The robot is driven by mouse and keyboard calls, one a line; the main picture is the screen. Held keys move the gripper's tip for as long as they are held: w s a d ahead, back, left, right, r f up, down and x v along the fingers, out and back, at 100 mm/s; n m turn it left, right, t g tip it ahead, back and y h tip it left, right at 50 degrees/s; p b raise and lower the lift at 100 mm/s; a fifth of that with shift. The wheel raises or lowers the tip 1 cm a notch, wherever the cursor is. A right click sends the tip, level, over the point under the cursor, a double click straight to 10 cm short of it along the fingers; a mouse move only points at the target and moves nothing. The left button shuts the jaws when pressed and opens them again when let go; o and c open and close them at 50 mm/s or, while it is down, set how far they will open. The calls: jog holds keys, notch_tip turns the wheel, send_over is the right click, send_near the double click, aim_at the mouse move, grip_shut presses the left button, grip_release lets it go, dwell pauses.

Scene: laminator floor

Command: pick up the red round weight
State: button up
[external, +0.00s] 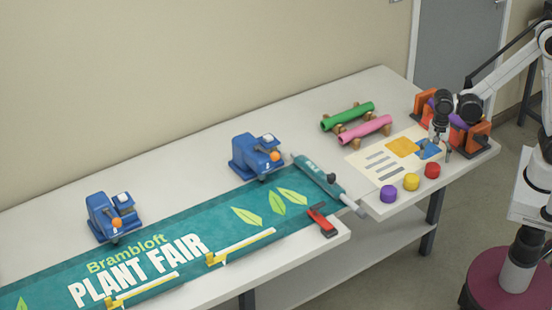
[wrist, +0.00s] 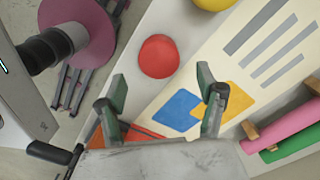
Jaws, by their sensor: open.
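The red round weight (external: 432,171) stands on the white table near its front right edge, at the right end of a row with a yellow weight (external: 411,181) and a purple weight (external: 388,194). In the wrist view the red weight (wrist: 158,57) lies ahead of and between the fingers, clear of both. My gripper (external: 442,150) is open and empty above the right end of the table, behind the red weight in the external view. Its two fingers (wrist: 163,98) are spread wide in the wrist view.
A printed sheet (external: 375,161) lies beside the weights. Green (external: 348,116) and pink (external: 365,130) rolls rest on wooden supports behind it. An orange-ended rack (external: 479,136) stands close to my gripper. A teal banner (external: 215,225) with blue devices (external: 254,158) fills the left.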

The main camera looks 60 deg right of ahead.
aim_at(426, 165)
jog(key=shift+a+f, duration=0.15)
jog(key=shift+f, duration=1.4)
jog(key=shift+a+f, duration=0.15)
jog(key=shift+f, duration=1.35)
jog(key=shift+s, duration=0.1)
jog(key=c, duration=1.6)
jog(key=shift+o, duration=0.2)
jog(key=shift+r, duration=0.1)
